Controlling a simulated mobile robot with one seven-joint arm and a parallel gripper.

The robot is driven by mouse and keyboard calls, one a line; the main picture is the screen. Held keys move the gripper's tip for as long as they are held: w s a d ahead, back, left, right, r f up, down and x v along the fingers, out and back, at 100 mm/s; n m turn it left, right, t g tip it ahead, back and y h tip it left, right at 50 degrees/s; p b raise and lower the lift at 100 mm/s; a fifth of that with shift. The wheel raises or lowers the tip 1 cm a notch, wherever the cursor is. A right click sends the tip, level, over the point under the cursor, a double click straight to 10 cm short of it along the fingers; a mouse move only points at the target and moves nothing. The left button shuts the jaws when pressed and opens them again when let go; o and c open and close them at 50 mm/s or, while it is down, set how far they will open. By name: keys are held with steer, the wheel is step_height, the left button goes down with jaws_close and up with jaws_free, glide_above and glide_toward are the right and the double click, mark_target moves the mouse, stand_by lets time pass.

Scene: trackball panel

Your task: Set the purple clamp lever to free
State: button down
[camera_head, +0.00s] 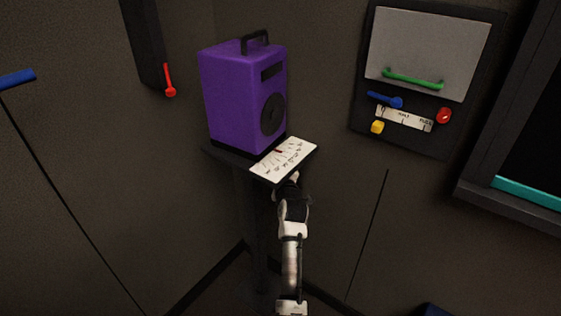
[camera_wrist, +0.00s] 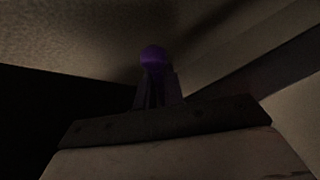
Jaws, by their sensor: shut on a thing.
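The purple clamp lever shows only in the wrist view, as a dark purple rounded knob (camera_wrist: 153,56). It is at the tips of my gripper (camera_wrist: 157,82), whose fingers are closed together on it. The rest of the lever is too dark or hidden to make out. In the head view my gripper (camera_head: 291,182) reaches up to the underside of the white scale plate (camera_head: 285,158), and its fingertips are mostly hidden there. The plate's lettering is too small to read, and a small red mark shows on it.
A purple speaker-like box (camera_head: 236,98) with a black handle stands behind the plate on a dark shelf. On the right wall is a panel with a green handle (camera_head: 412,79), a blue lever (camera_head: 385,100), a red knob (camera_head: 444,116) and a yellow knob (camera_head: 377,127).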

steer(key=shift+s+a+f+m+g+y+p, duration=0.15)
steer(key=shift+s+f+m+g+p, duration=0.2)
steer(key=shift+m+g+p, duration=0.4)
steer(key=shift+s+a+f+m+g+y+p, duration=0.15)
steer(key=shift+f+m+g+p, duration=0.25)
steer(key=shift+m+g+p, duration=0.35)
steer(key=shift+f, duration=0.1)
steer(key=c, duration=1.5)
jaws_free()
steer(key=shift+s, duration=0.1)
steer(key=s+d+b, duration=0.1)
steer(key=s, duration=0.3)
steer(key=s+d+b, duration=0.1)
steer(key=s, duration=0.3)
steer(key=s+d+b, duration=0.1)
steer(key=s, duration=0.3)
steer(key=shift+s+r+b, duration=0.25)
steer(key=shift+s+b, duration=0.05)
steer(key=shift+b, duration=0.05)
steer(key=shift+c, duration=0.4)
